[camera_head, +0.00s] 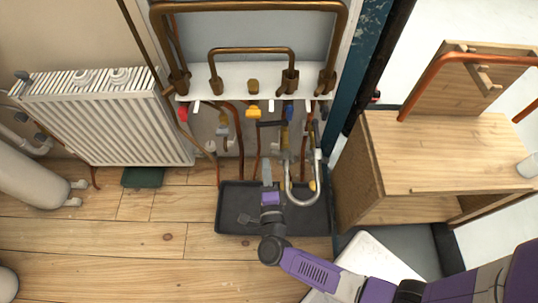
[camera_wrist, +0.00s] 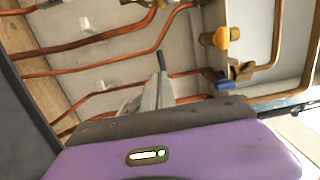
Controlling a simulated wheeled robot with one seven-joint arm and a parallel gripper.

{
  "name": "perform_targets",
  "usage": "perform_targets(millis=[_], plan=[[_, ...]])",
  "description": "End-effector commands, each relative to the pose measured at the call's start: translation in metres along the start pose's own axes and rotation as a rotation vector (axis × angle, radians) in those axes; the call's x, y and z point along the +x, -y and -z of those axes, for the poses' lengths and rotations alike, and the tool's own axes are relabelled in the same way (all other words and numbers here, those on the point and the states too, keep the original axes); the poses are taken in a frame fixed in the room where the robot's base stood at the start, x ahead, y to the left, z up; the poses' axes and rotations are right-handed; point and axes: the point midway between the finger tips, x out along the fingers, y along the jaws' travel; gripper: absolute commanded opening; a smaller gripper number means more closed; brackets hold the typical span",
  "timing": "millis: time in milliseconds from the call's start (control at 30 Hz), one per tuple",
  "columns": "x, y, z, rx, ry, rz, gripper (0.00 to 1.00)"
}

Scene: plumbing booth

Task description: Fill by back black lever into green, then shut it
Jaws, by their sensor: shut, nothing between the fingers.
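My gripper (camera_head: 267,172) points up toward the pipework from above the black tray, its fingers shut and empty. In the wrist view its fingertips (camera_wrist: 158,92) show with pipes behind them. A dark lever-like bar (camera_head: 270,124) sits beyond the fingertips, near the yellow and blue handles; I cannot tell if it is the back black lever. A thin black piece (camera_wrist: 161,60) shows at the fingertips in the wrist view; whether they touch is unclear. A curved metal spout (camera_head: 302,200) hangs over the tray. A dark green item (camera_head: 142,177) lies on the floor below the radiator. No clear green vessel shows.
The black tray (camera_head: 228,222) lies under the pipes. Red (camera_head: 183,113), yellow (camera_head: 253,112) and blue (camera_head: 289,112) handles line the white manifold board (camera_head: 228,75). A white radiator (camera_head: 110,115) stands left and a wooden cabinet (camera_head: 440,150) right.

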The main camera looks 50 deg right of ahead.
Motion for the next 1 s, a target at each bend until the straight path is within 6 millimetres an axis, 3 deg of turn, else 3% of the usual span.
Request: perform_targets(millis=[533,733,1000], plan=[[0.102,-0.002,0.001,0.0,-0.002,0.001,0.0],[0.12,-0.001,0.001,-0.002,-0.001,0.001,0.0],[0.124,0.0,0.001,-0.003,0.0,0.0,0.0]])
